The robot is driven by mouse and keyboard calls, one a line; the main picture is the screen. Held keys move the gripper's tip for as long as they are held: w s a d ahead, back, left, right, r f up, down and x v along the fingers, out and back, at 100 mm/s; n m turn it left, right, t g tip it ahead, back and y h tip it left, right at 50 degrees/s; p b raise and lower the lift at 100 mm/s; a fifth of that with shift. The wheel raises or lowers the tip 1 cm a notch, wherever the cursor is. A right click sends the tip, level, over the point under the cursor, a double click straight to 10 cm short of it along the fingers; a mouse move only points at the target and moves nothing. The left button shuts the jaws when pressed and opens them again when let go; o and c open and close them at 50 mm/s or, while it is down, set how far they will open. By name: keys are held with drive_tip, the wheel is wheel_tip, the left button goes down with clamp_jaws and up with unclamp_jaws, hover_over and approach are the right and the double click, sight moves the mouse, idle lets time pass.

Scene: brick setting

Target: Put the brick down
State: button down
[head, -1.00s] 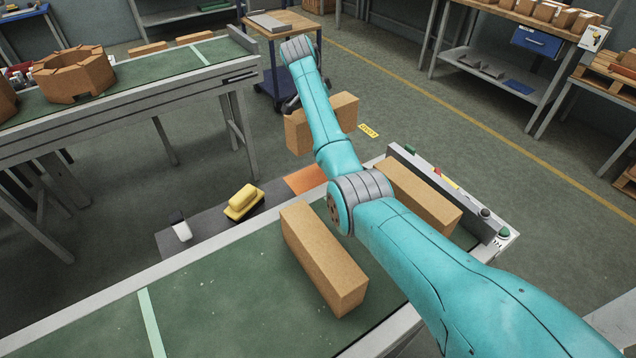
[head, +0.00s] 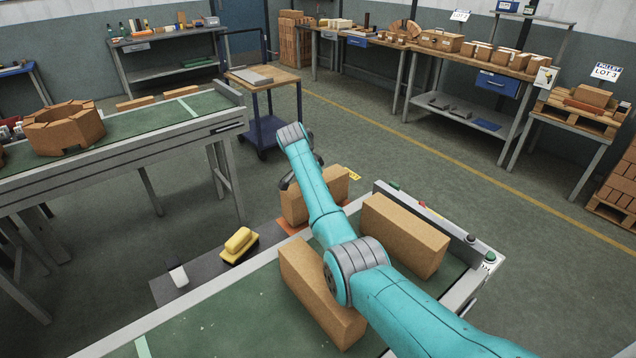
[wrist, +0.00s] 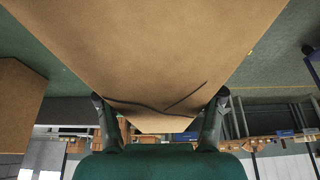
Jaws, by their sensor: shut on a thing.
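My gripper (wrist: 160,98) is shut on a tan brick (wrist: 150,45), with one dark finger on each side in the wrist view. In the head view this brick (head: 340,184) is upright behind my teal arm, which hides its middle. Its lower edge overlaps an orange patch (head: 291,226) on the grey shelf beside the conveyor. I cannot tell whether it touches the patch. The fingers are mostly hidden in the head view.
Two more tan bricks, a near one (head: 305,278) and a far one (head: 405,235), stand on the green conveyor (head: 235,318) close to my arm. A yellow-handled brush (head: 238,243) and a small white-and-dark item (head: 178,275) lie on the shelf. A trolley (head: 262,95) stands behind.

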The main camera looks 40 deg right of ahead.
drive_tip(key=shift+w+f, duration=0.1)
drive_tip(key=shift+f, duration=0.85)
drive_tip(key=shift+f, duration=0.1)
drive_tip(key=shift+c, duration=0.9)
unclamp_jaws()
drive_tip(key=shift+f, duration=0.15)
drive_tip(key=v, duration=1.2)
